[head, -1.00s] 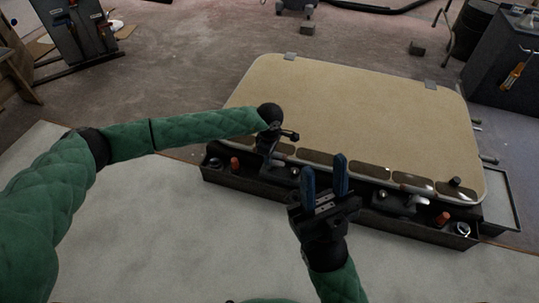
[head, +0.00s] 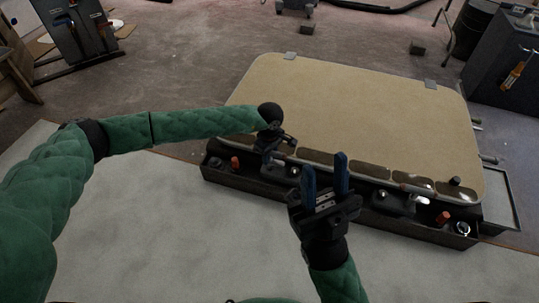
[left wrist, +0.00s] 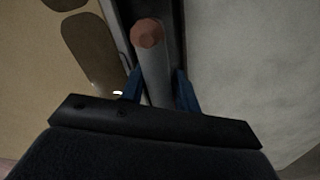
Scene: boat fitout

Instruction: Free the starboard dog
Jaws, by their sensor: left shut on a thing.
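The tan hatch panel (head: 350,105) lies flat with a dark trough (head: 330,205) along its near edge. A grey handle (left wrist: 153,75) with a reddish round tip (left wrist: 147,33) lies between the blue fingers of my left gripper (left wrist: 160,88) in the left wrist view. In the head view my left gripper (head: 273,162) is at the left part of the trough, shut on this dog handle; its fingers are mostly hidden. A second dog, with a pale metal handle (head: 415,203), sits in the right part of the trough. My right gripper (head: 325,172) is open and empty in front of the trough.
Dark oblong pads (head: 315,158) line the panel's near edge. A pale surface (head: 170,225) in front is clear. A dark cabinet (head: 505,70) stands at the far right.

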